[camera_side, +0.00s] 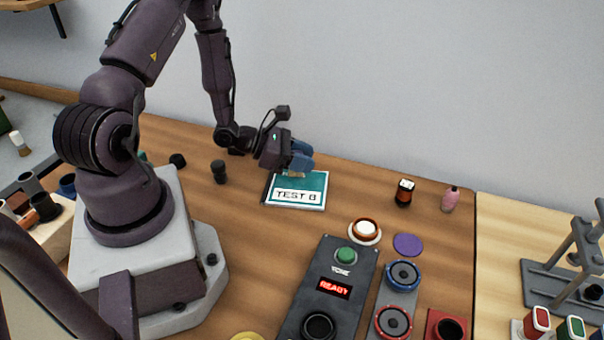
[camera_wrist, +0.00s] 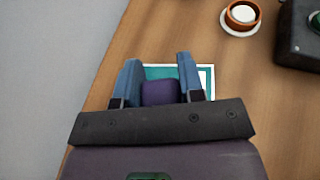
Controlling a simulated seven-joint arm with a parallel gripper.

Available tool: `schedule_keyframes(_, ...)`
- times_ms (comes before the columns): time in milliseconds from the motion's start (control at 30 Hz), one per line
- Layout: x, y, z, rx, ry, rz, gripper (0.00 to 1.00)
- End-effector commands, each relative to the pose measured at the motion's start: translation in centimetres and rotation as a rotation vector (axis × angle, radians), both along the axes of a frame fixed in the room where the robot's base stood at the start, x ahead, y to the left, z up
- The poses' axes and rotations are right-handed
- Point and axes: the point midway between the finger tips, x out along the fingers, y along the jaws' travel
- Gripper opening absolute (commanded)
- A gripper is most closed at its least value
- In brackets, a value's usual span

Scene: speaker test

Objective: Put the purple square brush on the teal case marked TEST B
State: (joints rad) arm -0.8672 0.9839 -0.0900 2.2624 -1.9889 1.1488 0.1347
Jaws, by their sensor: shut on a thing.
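My gripper (camera_side: 299,160) has blue fingers shut on the purple square brush, over the far part of the teal case marked TEST B (camera_side: 315,183). In the wrist view, the purple brush (camera_wrist: 160,92) sits between my two fingers (camera_wrist: 157,72), with the teal case (camera_wrist: 205,76) behind it. In the side view the fingers hide most of the brush; a tan bit (camera_side: 295,174), perhaps its bristles, shows below them at the case. I cannot tell whether it touches the case. The case lies flat, its label facing up.
A dark bottle (camera_side: 404,193) and a pink bottle (camera_side: 450,199) stand to the right. A black cylinder (camera_side: 219,171) stands left of the case.

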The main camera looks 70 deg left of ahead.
Motion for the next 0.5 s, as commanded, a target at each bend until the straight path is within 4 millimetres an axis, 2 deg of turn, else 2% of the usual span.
schedule_keyframes(300,0.0,-0.1,-3.5,-0.002,0.001,0.001,0.12)
schedule_keyframes(500,0.0,0.0,-4.0,0.001,-0.001,0.001,0.12)
